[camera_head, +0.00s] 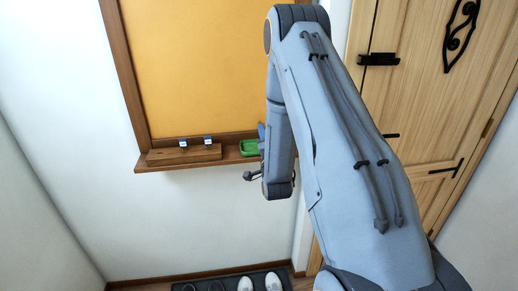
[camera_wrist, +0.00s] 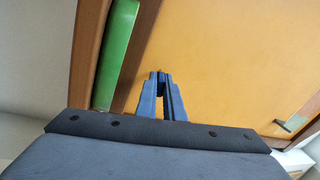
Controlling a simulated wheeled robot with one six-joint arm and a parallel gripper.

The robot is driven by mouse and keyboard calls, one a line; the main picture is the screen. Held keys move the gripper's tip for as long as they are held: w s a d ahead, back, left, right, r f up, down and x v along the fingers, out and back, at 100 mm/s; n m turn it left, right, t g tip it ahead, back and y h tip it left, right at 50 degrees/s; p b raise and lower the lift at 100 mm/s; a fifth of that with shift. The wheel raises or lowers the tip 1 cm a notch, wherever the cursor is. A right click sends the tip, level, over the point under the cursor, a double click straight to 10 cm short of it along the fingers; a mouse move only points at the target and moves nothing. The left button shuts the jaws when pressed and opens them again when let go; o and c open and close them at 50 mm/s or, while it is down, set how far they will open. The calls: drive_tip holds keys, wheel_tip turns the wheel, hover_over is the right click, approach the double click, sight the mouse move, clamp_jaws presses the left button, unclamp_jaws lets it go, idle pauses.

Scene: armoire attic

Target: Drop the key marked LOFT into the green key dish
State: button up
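The green key dish (camera_head: 250,147) sits at the right end of the ledge in the head view, partly behind my arm. It shows as a green strip in the wrist view (camera_wrist: 117,55), left of my fingers. My gripper (camera_wrist: 161,74) has its blue fingertips drawn close together; I make out no key between them. In the head view its fingers are mostly hidden behind my arm, close to the dish. Two keys with blue-and-white tags, a left one (camera_head: 183,143) and a right one (camera_head: 208,141), stand on a wooden block. Their lettering is too small to read. The dish's inside is hidden.
The wooden block (camera_head: 160,157) rests on the ledge (camera_head: 150,167) under an orange board (camera_head: 190,60) with a wooden frame. A wooden door (camera_head: 420,80) with black ironwork is at right. Shoes stand on a dark mat (camera_head: 222,286) below. White wall lies left.

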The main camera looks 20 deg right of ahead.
drive_tip(key=o, duration=0.5)
drive_tip(key=b+v, duration=0.2)
drive_tip(key=v, duration=0.6)
drive_tip(key=shift+b, duration=0.4)
drive_tip(key=shift+w+d+r, duration=0.1)
drive_tip(key=shift+d+r, duration=0.1)
